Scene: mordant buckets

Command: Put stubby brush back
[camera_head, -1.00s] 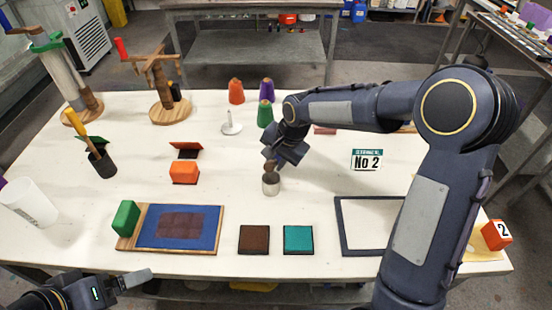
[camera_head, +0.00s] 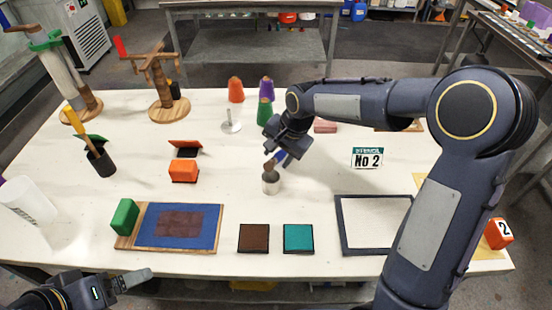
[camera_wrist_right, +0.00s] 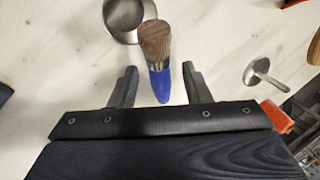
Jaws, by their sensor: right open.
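The stubby brush has brown bristles and a blue handle; it shows in the head view (camera_head: 270,169) and in the right wrist view (camera_wrist_right: 156,50). Its bristles overlap the rim of a small metal cup (camera_head: 271,186), which also shows in the wrist view (camera_wrist_right: 121,17). Whether the brush rests in the cup I cannot tell. My right gripper (camera_head: 280,158) is open just above the cup. In the wrist view its two fingers (camera_wrist_right: 160,88) stand apart on either side of the blue handle, with visible gaps. My left gripper (camera_head: 132,280) is low at the table's front left; its jaw opening is unclear.
Brown (camera_head: 253,238) and teal (camera_head: 298,238) pads lie in front of the cup. A framed screen (camera_head: 340,220) is to the right. A blue board (camera_head: 150,236) and an orange block (camera_head: 184,171) are to the left. Coloured cones (camera_head: 265,113) and a small metal stand (camera_head: 231,126) are behind.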

